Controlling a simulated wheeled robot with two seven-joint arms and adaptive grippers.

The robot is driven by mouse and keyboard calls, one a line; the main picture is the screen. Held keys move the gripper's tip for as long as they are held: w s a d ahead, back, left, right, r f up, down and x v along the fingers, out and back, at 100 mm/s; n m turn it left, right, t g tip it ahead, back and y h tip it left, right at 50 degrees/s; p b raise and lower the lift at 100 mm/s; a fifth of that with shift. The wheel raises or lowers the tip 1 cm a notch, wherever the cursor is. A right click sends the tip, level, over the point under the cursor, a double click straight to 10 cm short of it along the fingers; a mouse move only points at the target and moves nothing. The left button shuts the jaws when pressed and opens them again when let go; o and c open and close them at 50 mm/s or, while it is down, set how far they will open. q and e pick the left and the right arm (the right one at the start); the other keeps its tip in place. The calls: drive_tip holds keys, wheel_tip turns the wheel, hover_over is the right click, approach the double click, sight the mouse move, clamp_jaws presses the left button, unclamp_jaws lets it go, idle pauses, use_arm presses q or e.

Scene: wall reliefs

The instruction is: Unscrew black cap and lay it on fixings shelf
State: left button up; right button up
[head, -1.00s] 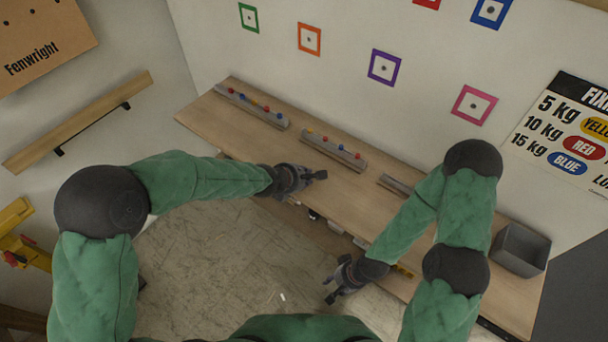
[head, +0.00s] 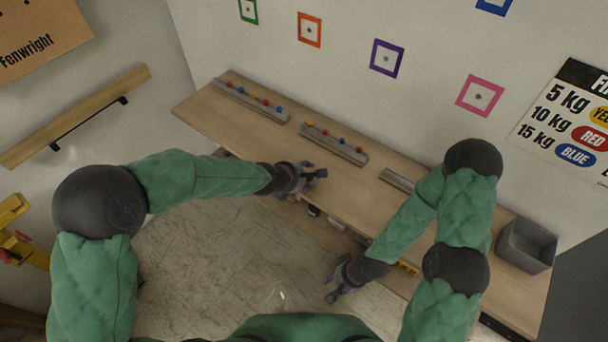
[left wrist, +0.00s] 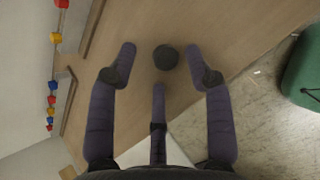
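A round black thing, which looks like the black cap (left wrist: 165,57), shows against the wooden shelf in the left wrist view. It lies between and just beyond the spread fingertips of my left gripper (left wrist: 163,68). The fingers are open, and I see none closed on it. Whether it is still screwed to anything is not clear. In the head view my left gripper (head: 312,175) is over the shelf's front edge and I cannot make out the cap there. My right gripper (head: 334,285) is open and empty, low in front of the long wooden shelf (head: 205,107).
Grey racks (head: 352,153) with small coloured pieces stand along the shelf's back. A grey open bin (head: 527,245) stands at its right end. Coloured square frames (head: 387,57) and a weight chart (head: 575,125) are on the wall. A lower ledge lies beneath the shelf.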

use_arm(q)
drive_tip(key=v, duration=1.2)
drive_tip(key=s+a+f+m+g, duration=0.25)
drive_tip(key=f+m, duration=0.25)
drive_tip(key=f, duration=0.4)
drive_tip(key=s+a+f+m+g+y, duration=0.1)
drive_tip(key=s+f+m, duration=0.35)
drive_tip(key=f, duration=0.35)
drive_tip(key=s+a+f+m+g, duration=0.1)
drive_tip(key=s+f+m+g, duration=0.1)
drive_tip(key=f+m, duration=0.5)
drive_tip(key=s+f+m+g, duration=0.1)
drive_tip(key=s+f+m, duration=0.3)
drive_tip(key=s+f, duration=0.4)
drive_tip(key=shift+s+f, duration=0.35)
drive_tip(key=shift+f, duration=0.2)
